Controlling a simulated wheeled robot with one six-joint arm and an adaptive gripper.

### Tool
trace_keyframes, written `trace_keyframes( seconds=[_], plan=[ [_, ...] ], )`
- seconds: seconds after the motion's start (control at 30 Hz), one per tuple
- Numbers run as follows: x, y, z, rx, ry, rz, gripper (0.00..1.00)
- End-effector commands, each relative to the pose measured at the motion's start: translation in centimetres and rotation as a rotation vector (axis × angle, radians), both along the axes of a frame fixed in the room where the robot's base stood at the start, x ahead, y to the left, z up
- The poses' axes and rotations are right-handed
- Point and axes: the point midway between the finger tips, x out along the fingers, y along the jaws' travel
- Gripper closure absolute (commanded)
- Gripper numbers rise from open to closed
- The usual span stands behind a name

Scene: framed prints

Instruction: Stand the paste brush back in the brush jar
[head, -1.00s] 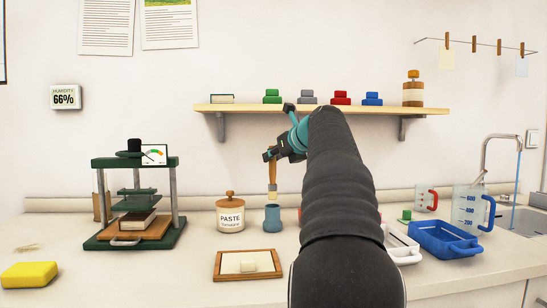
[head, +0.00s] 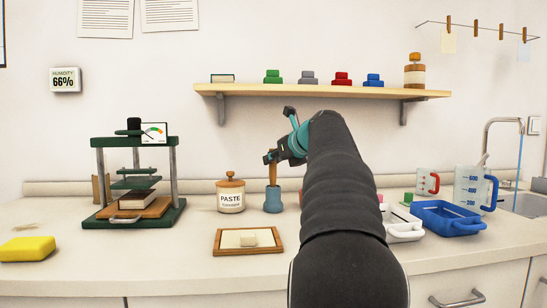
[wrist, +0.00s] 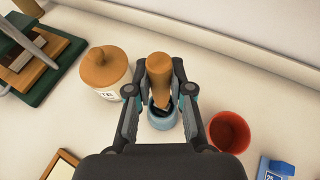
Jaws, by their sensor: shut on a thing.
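The paste brush (head: 273,172) has a wooden handle and is upright, its lower end inside the mouth of the blue brush jar (head: 272,203). My gripper (head: 272,157) is shut on the upper part of the handle, above the jar. In the wrist view the brush handle (wrist: 159,72) stands between my two fingers, with the blue jar (wrist: 162,118) below it. The bristles are hidden in the jar. I cannot tell whether the brush touches the jar's bottom.
The paste pot (head: 230,196) stands just left of the jar, and a red cup (wrist: 229,131) just right. A framed board (head: 248,241) lies in front. A green press (head: 134,185) is further left. A shelf (head: 330,91) runs behind and above my gripper.

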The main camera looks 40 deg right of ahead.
Motion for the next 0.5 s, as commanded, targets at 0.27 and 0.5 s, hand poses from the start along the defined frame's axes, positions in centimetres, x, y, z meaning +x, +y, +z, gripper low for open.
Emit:
trace_keyframes(
  seconds=[0.27, 0.5],
  plan=[
    [-0.04, -0.01, -0.31, 0.0, 0.0, 0.0, 1.0],
    [-0.03, -0.01, -0.3, 0.0, 0.0, 0.0, 0.5]
  ],
)
